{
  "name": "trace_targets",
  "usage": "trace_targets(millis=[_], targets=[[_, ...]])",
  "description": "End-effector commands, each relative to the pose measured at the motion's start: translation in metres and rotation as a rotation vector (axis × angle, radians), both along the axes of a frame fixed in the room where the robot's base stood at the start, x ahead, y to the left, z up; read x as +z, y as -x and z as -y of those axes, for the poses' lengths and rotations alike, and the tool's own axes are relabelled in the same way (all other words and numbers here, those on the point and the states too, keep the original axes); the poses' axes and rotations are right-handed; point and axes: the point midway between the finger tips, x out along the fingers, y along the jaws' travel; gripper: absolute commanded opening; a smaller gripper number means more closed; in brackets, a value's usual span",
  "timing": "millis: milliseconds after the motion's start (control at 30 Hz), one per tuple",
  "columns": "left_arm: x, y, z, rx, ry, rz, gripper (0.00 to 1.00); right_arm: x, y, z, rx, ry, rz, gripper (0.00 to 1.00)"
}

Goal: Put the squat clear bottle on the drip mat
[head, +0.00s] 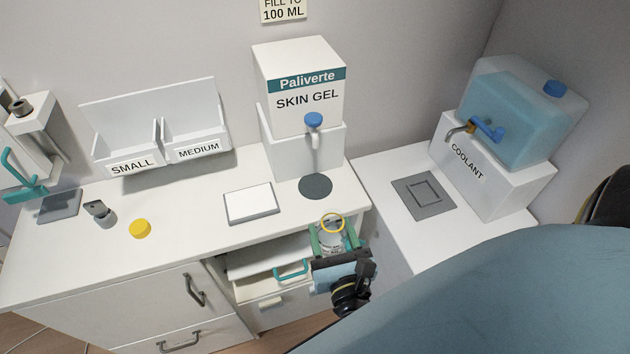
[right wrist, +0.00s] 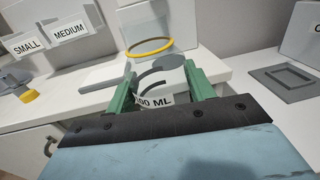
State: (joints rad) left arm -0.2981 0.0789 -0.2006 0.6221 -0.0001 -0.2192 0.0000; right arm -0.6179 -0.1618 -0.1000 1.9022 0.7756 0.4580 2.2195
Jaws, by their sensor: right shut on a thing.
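The squat clear bottle (head: 332,238) has a yellow ring at its mouth and stands roughly upright between the green fingers of my right gripper (head: 336,242). In the right wrist view the clear bottle (right wrist: 158,78) shows a label ending in "00 ML", and the right gripper (right wrist: 160,88) is shut on it. It is held at the front edge of the white counter, near the open drawer. A dark round mat (head: 315,187) lies on the counter beneath the skin gel tap, behind the bottle and apart from it. My left gripper is not in view.
The skin gel dispenser (head: 299,88) with a blue-topped tap stands behind the round mat. A white flat pad (head: 251,203) lies left of it. A grey square mat (head: 423,195) lies before the coolant tank (head: 520,110). A yellow cap (head: 140,229) sits at left.

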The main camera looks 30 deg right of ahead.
Motion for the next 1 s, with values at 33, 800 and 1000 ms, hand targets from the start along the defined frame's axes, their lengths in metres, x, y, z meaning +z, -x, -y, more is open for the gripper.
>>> trace_targets(millis=[33, 800, 1000], targets=[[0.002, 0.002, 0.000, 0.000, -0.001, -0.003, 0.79, -0.001, 0.004, -0.001, -0.018, -0.002, 0.000, 0.30], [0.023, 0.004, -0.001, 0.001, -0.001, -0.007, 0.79, -0.002, -0.120, 0.049, -0.035, -0.001, 0.004, 0.30], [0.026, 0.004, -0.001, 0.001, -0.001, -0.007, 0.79, 0.000, -0.148, 0.059, -0.036, -0.001, 0.007, 0.30]])
